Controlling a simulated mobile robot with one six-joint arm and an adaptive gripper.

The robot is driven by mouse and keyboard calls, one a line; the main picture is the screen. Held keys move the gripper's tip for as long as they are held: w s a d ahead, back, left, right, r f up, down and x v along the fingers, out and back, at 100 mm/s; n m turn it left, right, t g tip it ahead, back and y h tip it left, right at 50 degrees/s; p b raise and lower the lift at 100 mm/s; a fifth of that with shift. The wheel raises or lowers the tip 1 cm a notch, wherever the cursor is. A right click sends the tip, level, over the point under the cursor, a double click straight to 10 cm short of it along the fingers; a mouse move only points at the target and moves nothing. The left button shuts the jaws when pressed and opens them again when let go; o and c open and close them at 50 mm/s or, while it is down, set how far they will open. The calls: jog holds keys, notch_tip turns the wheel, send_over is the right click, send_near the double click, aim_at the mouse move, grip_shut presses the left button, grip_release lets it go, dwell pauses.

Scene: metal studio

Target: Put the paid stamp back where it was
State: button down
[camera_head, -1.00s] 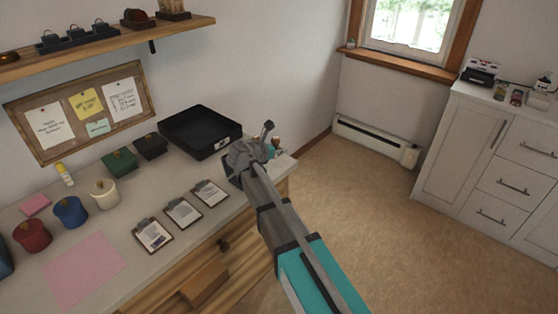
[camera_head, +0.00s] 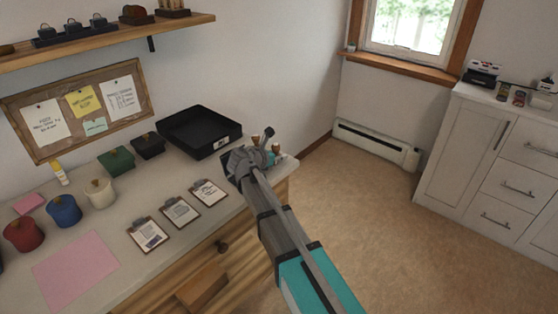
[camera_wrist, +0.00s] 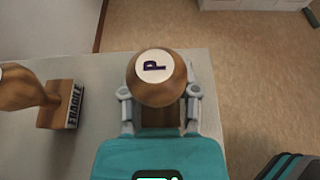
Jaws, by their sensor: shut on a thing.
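In the wrist view my gripper (camera_wrist: 158,100) is shut on a stamp with a round wooden handle. A wooden stamp labelled FRAGILE (camera_wrist: 62,104) stands to the left on the counter, apart from my fingers. In the head view my gripper (camera_head: 262,151) is over the counter's right end, and the held stamp is largely hidden by my arm. Wooden stamp handles (camera_head: 275,149) show just beyond it.
On the counter (camera_head: 120,240), a black tray (camera_head: 205,147) lies behind my gripper. Several clipboards (camera_head: 180,211) and coloured pots (camera_head: 64,211) are to the left. The counter's right end is close to my gripper, with open floor (camera_head: 370,225) beyond.

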jog(key=shift+f, duration=0.1)
dwell(0.3)
jog(key=shift+f, duration=0.15)
jog(key=shift+c, duration=1.8)
grip_release()
jog(key=shift+r, duration=0.2)
jog(key=shift+s+r, duration=0.1)
jog(key=p+v, duration=0.4)
jog(key=v, duration=0.7)
jog(key=shift+s+a+p, duration=0.3)
jog(key=shift+d, duration=0.1)
